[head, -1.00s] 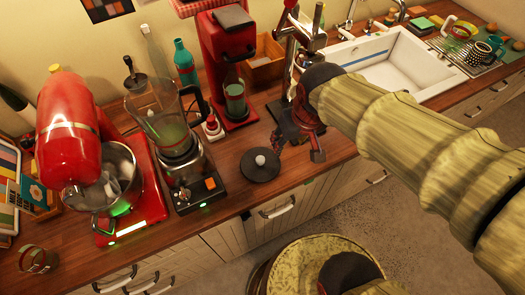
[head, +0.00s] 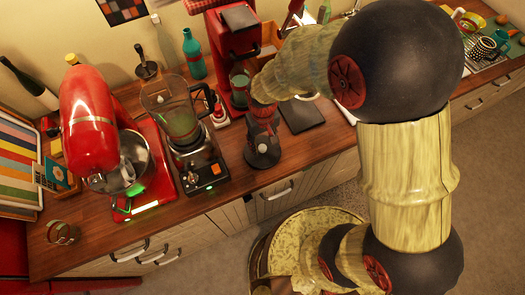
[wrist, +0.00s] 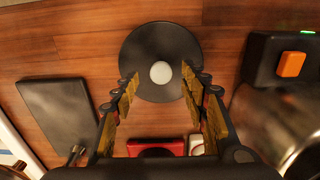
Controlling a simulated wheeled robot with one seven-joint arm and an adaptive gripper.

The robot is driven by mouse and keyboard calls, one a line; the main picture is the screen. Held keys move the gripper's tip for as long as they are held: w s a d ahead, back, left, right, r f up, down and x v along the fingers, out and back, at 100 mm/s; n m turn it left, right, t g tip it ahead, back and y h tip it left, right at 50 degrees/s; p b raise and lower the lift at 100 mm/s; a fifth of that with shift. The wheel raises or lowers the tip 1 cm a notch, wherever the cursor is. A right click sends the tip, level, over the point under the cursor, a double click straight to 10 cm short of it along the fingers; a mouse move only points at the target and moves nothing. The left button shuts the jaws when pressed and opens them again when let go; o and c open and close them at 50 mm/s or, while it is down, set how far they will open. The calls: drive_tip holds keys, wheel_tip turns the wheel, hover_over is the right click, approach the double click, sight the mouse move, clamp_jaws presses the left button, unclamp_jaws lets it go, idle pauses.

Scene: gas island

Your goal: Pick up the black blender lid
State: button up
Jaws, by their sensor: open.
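The black blender lid (wrist: 160,48) is a round disc with a pale knob (wrist: 160,73) at its centre. It lies flat on the wooden counter in the wrist view. My gripper (wrist: 158,82) is open above it, with its fingertips on either side of the knob as seen from the wrist; I cannot tell the height left between them.
The blender base with an orange button (wrist: 291,64) stands close beside the lid. A dark flat board (wrist: 60,115) lies on its other side. The red coffee machine (head: 232,50) stands behind, and a red stand mixer (head: 92,120) is at left. Bare counter surrounds the lid.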

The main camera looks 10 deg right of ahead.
sight(262, 147)
drive_tip(key=shift+f, duration=1.55)
drive_tip(key=shift+c, duration=1.2)
clamp_jaws()
